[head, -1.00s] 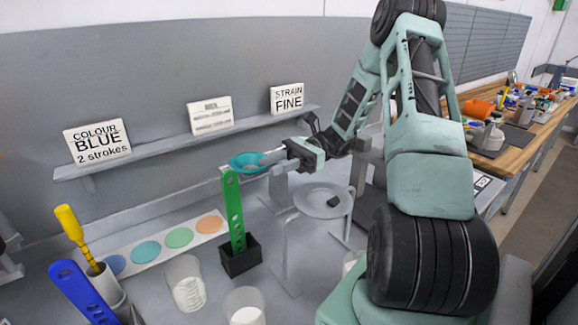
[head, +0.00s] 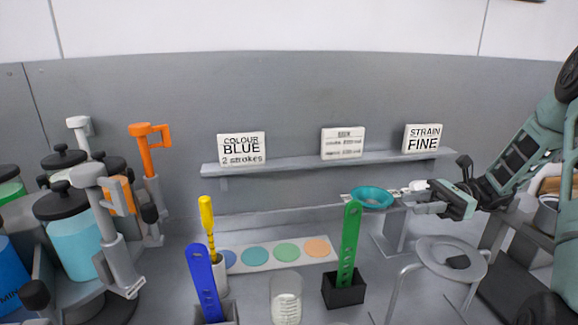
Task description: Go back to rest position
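My gripper (head: 425,198) is at the right of the head view, at the end of my green-grey arm. Its fingers point left toward a teal bowl-shaped piece (head: 372,198), which appears to sit on a grey stand (head: 394,232). The fingers are small and overlap pale parts beside the bowl. I cannot tell whether they touch anything or how far apart they are.
A green slotted paddle (head: 349,245) stands in a black holder (head: 344,291). A clear beaker (head: 286,299), blue paddle (head: 203,280) and yellow tool (head: 207,222) stand nearby. A round stool-like stand (head: 451,257) is below my gripper. Lidded drums (head: 75,240) crowd the left.

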